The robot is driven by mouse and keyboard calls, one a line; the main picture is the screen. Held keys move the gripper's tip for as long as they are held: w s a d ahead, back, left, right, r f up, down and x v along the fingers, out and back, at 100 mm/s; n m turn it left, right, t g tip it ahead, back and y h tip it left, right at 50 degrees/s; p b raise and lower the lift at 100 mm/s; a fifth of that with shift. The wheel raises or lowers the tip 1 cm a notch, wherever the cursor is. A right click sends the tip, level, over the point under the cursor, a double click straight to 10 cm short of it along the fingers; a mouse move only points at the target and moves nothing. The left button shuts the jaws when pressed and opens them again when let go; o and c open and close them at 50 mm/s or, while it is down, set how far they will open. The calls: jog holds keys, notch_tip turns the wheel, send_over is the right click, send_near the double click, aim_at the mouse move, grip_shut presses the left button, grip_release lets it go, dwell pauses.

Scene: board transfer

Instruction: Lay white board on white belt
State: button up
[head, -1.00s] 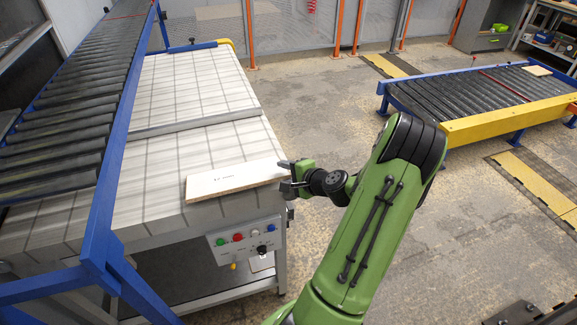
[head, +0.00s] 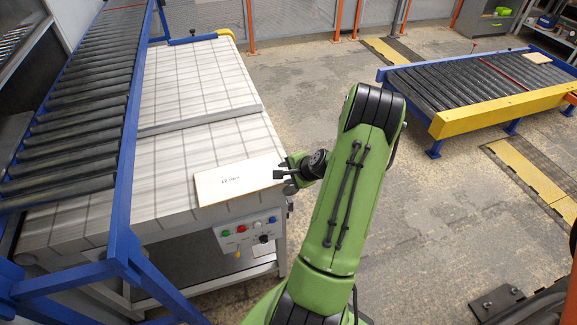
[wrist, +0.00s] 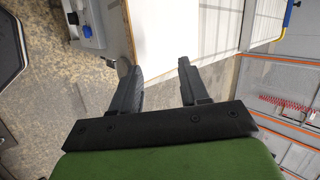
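The white board (head: 235,182), a thin pale panel with small dark print, lies on the white belt (head: 180,85) at its near right corner. The board looks flat, close to the belt's front edge. My gripper (head: 279,169) is at the board's right end. In the wrist view my gripper's two fingers (wrist: 163,73) are spread with a clear gap between them, and the pale surface lies just beyond the tips. Whether the fingertips touch the board cannot be told.
A blue-framed roller conveyor (head: 95,110) runs along the left of the belt. A control panel with buttons (head: 248,232) is below the belt's front edge. Another roller conveyor (head: 460,85) with a yellow end stands at the right, bearing a small panel (head: 537,57). Floor between is clear.

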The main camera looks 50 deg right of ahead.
jog(key=g+p, duration=0.1)
jog(key=p, duration=0.1)
jog(key=g+p, duration=0.1)
jog(key=p, duration=0.1)
jog(key=shift+s+r+g+y, duration=0.15)
jog(key=shift+r+g+y, duration=0.05)
jog(key=shift+g+y, duration=0.1)
jog(key=shift+s, duration=0.1)
jog(key=s, duration=0.2)
jog(key=s+r, duration=0.1)
jog(key=shift+a+r, duration=0.1)
jog(key=shift+a, duration=0.3)
jog(key=o, duration=0.6)
jog(key=shift+w, duration=0.1)
jog(key=shift+c, duration=0.2)
jog(key=shift+r, duration=0.1)
notch_tip(320, 180, up, 8)
jog(key=s+p, duration=0.1)
jog(key=p, duration=0.4)
jog(key=shift+s+a+f, duration=0.15)
jog(key=shift+s+f, duration=0.05)
jog(key=shift+f, duration=0.05)
jog(key=shift+f, duration=0.1)
